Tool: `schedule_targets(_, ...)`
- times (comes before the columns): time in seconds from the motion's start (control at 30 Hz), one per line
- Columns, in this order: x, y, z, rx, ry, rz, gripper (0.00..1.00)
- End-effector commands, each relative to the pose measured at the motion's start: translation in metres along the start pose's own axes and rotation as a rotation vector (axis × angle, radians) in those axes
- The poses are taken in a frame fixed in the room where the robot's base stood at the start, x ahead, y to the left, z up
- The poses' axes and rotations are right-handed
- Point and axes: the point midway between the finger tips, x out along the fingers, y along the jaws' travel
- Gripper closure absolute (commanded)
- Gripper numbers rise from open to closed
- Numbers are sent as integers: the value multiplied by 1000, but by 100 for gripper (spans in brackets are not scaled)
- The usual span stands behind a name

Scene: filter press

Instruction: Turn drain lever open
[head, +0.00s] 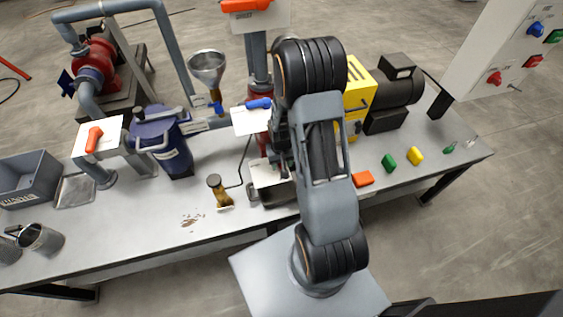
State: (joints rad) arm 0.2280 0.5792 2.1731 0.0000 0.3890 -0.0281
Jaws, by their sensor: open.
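Several levers show, and I cannot tell which one is the drain lever. An orange lever (95,138) sits on a white plate on a pipe at the left. A blue lever (259,104) lies over a white plate in the middle, just left of my arm. A small blue lever (217,107) is under the metal funnel (208,68). Another orange lever (245,6) is at the top edge. My gripper (281,158) points down over the middle of the bench, close to a white plate (266,172). It is open. My arm hides part of it and what lies behind.
The grey bench (130,232) carries a blue canister (162,140), a yellow machine (358,85) with a black motor (395,95), a small brown-capped bottle (218,190), a grey bin (28,176) and metal cups (40,240). Colored blocks (389,162) lie right. The bench's front left is mostly clear.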

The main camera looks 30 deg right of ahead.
Motion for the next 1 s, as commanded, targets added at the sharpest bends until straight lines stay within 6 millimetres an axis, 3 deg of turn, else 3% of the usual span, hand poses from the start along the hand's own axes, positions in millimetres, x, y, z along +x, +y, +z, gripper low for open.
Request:
schedule_targets(0.07,0,0,0,0,0,0,55)
schedule_targets(0.53,0,0,0,0,0,0,100)
schedule_targets(0.77,0,-1,0,21,0,0,100)
schedule_targets(1.0,1,-6,0,149,1,0,100)
